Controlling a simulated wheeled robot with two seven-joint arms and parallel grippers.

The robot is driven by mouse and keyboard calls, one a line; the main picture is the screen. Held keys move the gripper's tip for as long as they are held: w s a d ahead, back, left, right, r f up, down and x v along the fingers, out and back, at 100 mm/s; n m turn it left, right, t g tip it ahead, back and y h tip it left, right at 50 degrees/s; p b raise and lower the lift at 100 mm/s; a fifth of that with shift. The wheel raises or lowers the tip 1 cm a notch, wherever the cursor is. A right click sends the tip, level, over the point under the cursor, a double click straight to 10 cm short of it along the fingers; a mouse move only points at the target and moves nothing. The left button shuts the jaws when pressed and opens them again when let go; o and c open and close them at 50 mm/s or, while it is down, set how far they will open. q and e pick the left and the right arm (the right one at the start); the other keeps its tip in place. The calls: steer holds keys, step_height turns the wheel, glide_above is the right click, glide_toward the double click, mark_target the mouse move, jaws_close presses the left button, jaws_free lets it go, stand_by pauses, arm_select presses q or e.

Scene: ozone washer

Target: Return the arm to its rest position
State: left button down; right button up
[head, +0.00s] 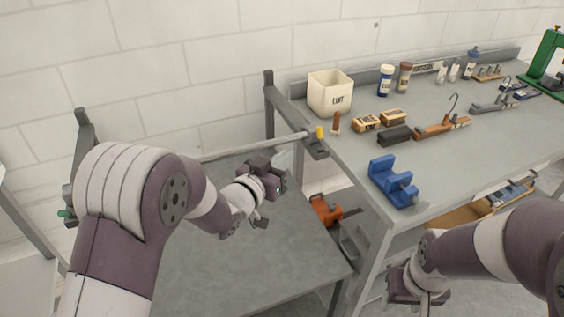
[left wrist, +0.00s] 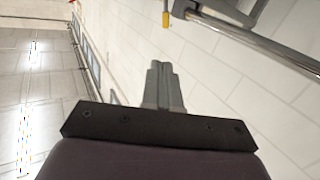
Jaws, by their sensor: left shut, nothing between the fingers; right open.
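My left arm comes in from the left in the head view and reaches over the low grey table. Its gripper (head: 261,222) is small there and partly hidden by the wrist. In the left wrist view the two grey fingers (left wrist: 162,78) are together with nothing between them. My right gripper (head: 428,302) is at the lower right of the head view, below the workbench edge. It is open, and no object shows in it.

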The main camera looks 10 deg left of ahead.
arm_select(q)
steer(key=s+a+f+n+g+y, duration=0.2)
steer(key=s+a+f+g+y, duration=0.5)
steer(key=f, duration=0.5)
steer(key=s+a+r+n+g+p, duration=0.1)
steer(key=s+g, duration=0.2)
steer(key=s, duration=0.5)
steer(key=s+a+r+n+g, duration=0.1)
steer(key=s+g, duration=0.3)
steer(key=s, duration=0.5)
steer(key=shift+a+r+y+p, duration=0.2)
steer(key=shift+a+y+p, duration=0.2)
steer(key=shift+a, duration=0.35)
